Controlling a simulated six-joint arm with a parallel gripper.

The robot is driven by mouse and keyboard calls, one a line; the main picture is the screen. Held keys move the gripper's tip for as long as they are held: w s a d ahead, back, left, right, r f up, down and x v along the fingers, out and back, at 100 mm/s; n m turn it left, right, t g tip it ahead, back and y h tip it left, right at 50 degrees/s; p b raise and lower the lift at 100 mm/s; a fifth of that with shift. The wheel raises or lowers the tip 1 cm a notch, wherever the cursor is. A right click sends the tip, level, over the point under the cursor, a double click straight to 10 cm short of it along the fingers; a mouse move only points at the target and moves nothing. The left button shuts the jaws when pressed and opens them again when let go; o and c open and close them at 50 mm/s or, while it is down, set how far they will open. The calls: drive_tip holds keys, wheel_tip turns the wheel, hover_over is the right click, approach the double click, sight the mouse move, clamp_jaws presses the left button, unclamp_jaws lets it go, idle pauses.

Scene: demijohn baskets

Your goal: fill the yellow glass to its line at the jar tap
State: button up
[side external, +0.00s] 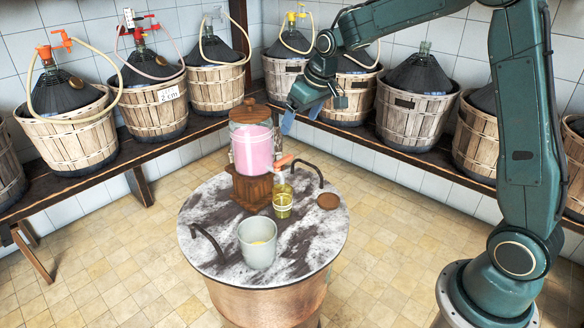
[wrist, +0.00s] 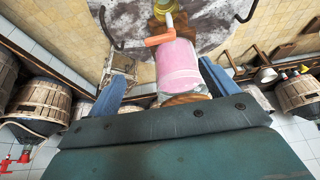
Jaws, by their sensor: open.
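The jar (side external: 252,150) holds pink liquid and stands on a wooden stand (side external: 251,188) on the round table. Its tap (side external: 283,161) has an orange handle and faces the front right; the handle also shows in the wrist view (wrist: 160,40). The yellow glass (side external: 282,203) stands upright on the table below the tap, and its edge shows at the top of the wrist view (wrist: 165,7). Its line and any liquid level are too small to tell. My gripper (side external: 301,116) is open and empty, above and behind the jar; its blue fingers show either side of the jar in the wrist view (wrist: 165,70).
A round wooden coaster (side external: 328,201) lies right of the glass. Two dark curved handles (side external: 208,243) rise from the tabletop (side external: 215,215). Demijohn baskets line the wall benches (side external: 150,148).

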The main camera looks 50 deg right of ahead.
sight(284, 159)
drive_tip(key=x, duration=1.3)
drive_tip(key=shift+f, duration=0.35)
drive_tip(key=c, duration=1)
